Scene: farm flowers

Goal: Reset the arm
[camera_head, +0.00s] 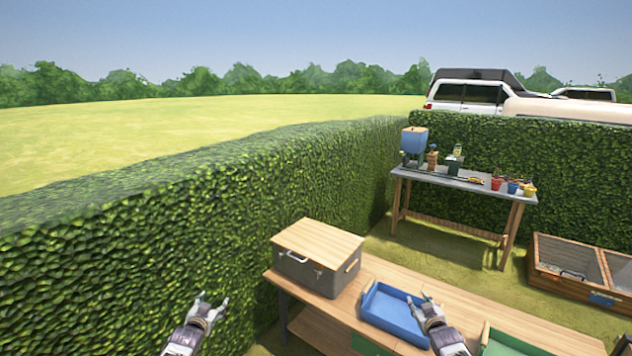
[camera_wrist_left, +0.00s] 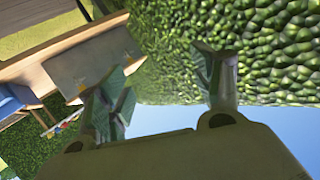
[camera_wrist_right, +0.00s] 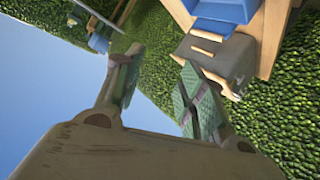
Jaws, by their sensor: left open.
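My left gripper (camera_head: 213,298) is open and empty. In the head view it is up in front of the hedge, left of the wooden bench. In the left wrist view its two fingers (camera_wrist_left: 165,62) are spread apart with nothing between them. My right gripper (camera_head: 418,298) is open and empty. In the head view it overlaps the right side of a blue tray (camera_head: 384,320), and its height above the tray is hard to tell. In the right wrist view its fingers (camera_wrist_right: 158,60) are apart with nothing between them.
The wooden bench (camera_head: 460,300) holds a grey box with a wooden lid (camera_head: 318,262) and a green tray (camera_head: 505,344). A tall hedge (camera_head: 130,240) runs along the left. A back table (camera_head: 470,184) with pots and a wooden cold frame (camera_head: 560,280) stand further off.

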